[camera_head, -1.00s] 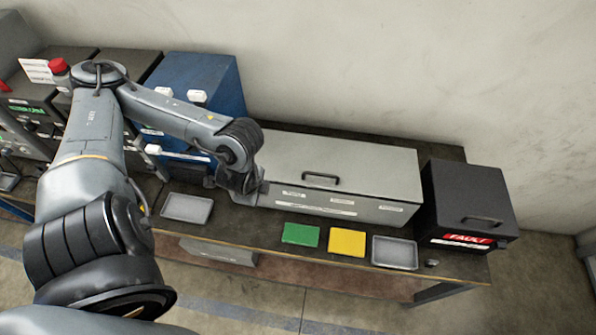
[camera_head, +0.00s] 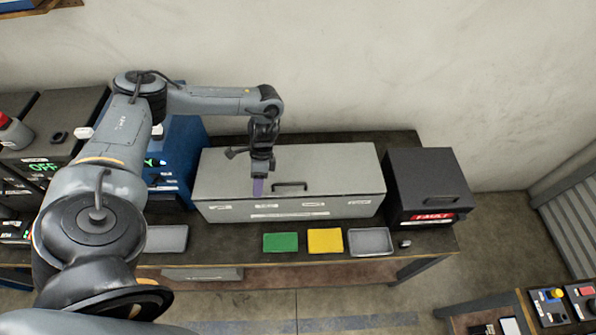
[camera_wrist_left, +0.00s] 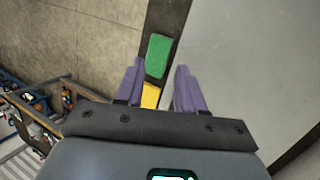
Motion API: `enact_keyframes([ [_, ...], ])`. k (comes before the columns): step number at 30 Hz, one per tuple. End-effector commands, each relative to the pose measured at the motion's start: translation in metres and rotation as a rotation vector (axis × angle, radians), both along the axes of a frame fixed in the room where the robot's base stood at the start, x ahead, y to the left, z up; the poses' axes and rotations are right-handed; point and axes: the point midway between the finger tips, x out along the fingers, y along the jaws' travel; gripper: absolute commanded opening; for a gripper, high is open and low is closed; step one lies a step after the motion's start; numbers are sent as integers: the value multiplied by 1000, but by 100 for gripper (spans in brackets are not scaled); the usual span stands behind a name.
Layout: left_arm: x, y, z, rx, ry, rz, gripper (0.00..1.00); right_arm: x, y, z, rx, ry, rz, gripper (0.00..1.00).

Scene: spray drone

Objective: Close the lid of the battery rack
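The long grey box (camera_head: 345,205), which looks like the battery rack, stands on the dark bench against the wall. Its wide grey lid (camera_head: 335,165) lies flat across the top and looks closed, with a dark handle (camera_head: 291,185) near its front edge. My left gripper (camera_head: 258,188) points down over the lid, just left of the handle; I cannot tell if it touches. In the left wrist view its two purple fingers (camera_wrist_left: 159,70) are apart with nothing between them, and a grey surface fills the right side. My right gripper is not in view.
A green pad (camera_head: 281,242), a yellow pad (camera_head: 325,240) and a grey tray (camera_head: 370,241) lie along the bench's front. Another tray (camera_head: 166,239) is at left. A black FAULT box (camera_head: 428,185) stands right of the grey box, a blue cabinet (camera_head: 188,150) left.

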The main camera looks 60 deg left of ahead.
Motion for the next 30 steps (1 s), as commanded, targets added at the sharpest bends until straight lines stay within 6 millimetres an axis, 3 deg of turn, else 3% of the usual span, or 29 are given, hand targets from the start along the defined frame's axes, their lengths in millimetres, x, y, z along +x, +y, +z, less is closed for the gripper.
enact_keyframes([
  [1, 20, 4, 16, 12, -33, 8, 38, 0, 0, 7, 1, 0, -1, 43],
  [6, 68, 5, 53, 31, -123, 4, 38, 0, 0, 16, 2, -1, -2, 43],
  [13, 106, 0, 88, 29, -217, -9, 38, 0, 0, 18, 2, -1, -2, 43],
  [17, 109, -2, 82, 30, -228, -9, 38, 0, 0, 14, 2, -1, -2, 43],
  [21, 106, -7, 63, 28, -226, -9, 38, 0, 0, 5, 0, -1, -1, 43],
  [30, 100, -18, 21, 29, -227, -9, 38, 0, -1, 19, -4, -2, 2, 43],
])
